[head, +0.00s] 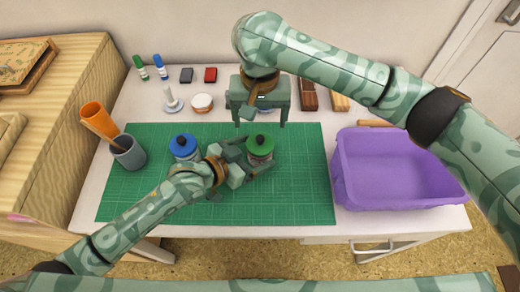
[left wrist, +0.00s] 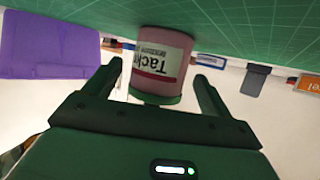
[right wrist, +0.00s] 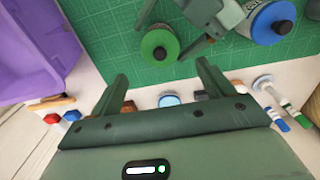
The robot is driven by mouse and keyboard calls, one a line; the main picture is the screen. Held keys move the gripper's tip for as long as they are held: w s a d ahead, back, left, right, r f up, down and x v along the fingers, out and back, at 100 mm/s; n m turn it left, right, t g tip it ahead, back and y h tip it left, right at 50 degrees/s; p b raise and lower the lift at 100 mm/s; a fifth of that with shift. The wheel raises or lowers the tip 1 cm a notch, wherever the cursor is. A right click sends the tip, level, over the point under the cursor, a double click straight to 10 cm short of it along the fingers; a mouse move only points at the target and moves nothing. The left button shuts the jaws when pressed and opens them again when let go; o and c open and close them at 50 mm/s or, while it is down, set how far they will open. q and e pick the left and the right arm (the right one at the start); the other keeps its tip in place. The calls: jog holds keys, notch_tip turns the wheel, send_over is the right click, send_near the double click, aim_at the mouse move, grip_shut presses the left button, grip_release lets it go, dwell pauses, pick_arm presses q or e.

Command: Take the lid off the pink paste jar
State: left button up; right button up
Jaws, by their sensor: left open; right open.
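The pink paste jar (head: 259,160) stands on the green cutting mat. Its green lid (head: 261,145) with a black knob is on top. In the left wrist view, upside down, the pink jar (left wrist: 162,62) has a white label, and the green lid (left wrist: 155,99) is on it. My left gripper (head: 256,160) is open, its fingers on either side of the jar; contact cannot be told. My right gripper (head: 260,121) is open and empty, above and just behind the jar. The right wrist view shows the green lid (right wrist: 160,46) ahead of its fingers.
A blue-lidded jar (head: 184,147) stands left on the cutting mat (head: 300,200), near a grey cup (head: 128,152) and an orange cup (head: 99,119). A purple bin (head: 400,170) is at right. Inkpads, markers and stamps line the back. The mat's front right is clear.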

pick_arm(q)
jog(key=shift+w+d+f, duration=0.2)
jog(key=shift+w+d, duration=0.15)
jog(key=shift+d, duration=0.1)
